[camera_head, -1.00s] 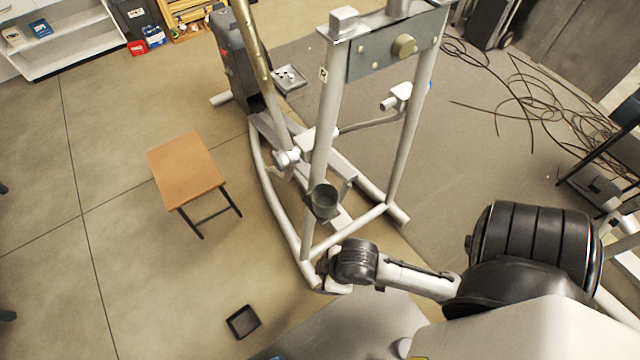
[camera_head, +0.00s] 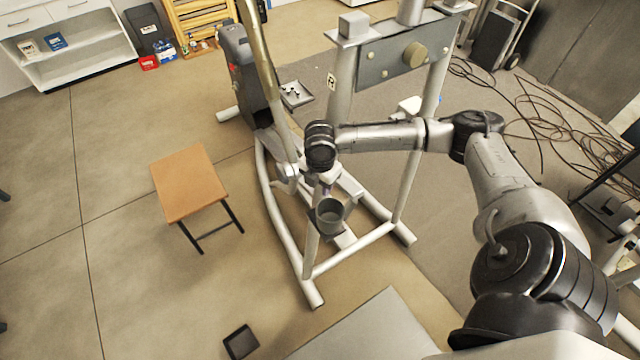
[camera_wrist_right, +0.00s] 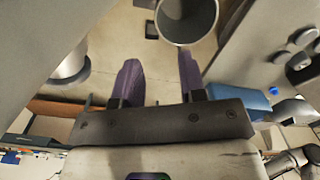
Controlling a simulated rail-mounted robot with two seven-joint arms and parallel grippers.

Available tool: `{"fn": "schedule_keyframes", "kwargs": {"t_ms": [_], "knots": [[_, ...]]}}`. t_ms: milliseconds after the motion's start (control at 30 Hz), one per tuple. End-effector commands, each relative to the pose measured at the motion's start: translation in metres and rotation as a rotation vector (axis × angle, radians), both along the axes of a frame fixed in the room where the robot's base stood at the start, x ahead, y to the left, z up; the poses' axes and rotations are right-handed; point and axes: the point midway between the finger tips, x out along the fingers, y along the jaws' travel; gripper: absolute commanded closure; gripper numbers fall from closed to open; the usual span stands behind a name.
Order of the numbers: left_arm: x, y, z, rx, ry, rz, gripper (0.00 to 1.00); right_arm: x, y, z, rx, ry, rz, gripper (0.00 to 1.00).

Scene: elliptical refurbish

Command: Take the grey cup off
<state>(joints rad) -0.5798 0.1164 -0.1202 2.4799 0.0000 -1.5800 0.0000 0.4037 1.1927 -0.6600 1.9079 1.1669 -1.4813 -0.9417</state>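The grey cup (camera_head: 329,214) sits upright in a dark holder on the front post of the elliptical's pale frame (camera_head: 313,292). In the right wrist view the cup (camera_wrist_right: 187,22) shows at the top edge, partly cut off, with its round mouth facing the camera. My right gripper (camera_wrist_right: 158,75) has its two purple fingers spread apart with nothing between them. The cup lies past the fingertips, nearer the right finger. In the head view the right wrist hangs just above the cup, and its fingers are mostly hidden. My left gripper is out of view.
A wooden-topped stool (camera_head: 189,184) stands left of the elliptical. A small black tray (camera_head: 241,342) lies on the floor at the front. The elliptical's uprights and grey crossbar panel (camera_head: 393,58) stand close around the right arm. Cables (camera_head: 545,110) lie at right.

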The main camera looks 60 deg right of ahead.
Motion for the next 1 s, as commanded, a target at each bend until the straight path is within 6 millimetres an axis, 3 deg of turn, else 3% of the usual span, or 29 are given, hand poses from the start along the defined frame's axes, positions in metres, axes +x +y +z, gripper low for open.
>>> {"fn": "schedule_keyframes", "kwargs": {"t_ms": [167, 600, 1000], "knots": [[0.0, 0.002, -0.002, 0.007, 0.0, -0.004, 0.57, 0.0, 0.0, -0.019, 0.002, 0.004, 0.001, 0.62], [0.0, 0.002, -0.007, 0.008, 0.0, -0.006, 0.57, -0.001, 0.0, -0.096, 0.001, 0.003, -0.001, 0.62], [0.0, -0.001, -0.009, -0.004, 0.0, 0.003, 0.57, 0.0, -0.001, -0.132, -0.001, 0.001, 0.0, 0.62]]}}
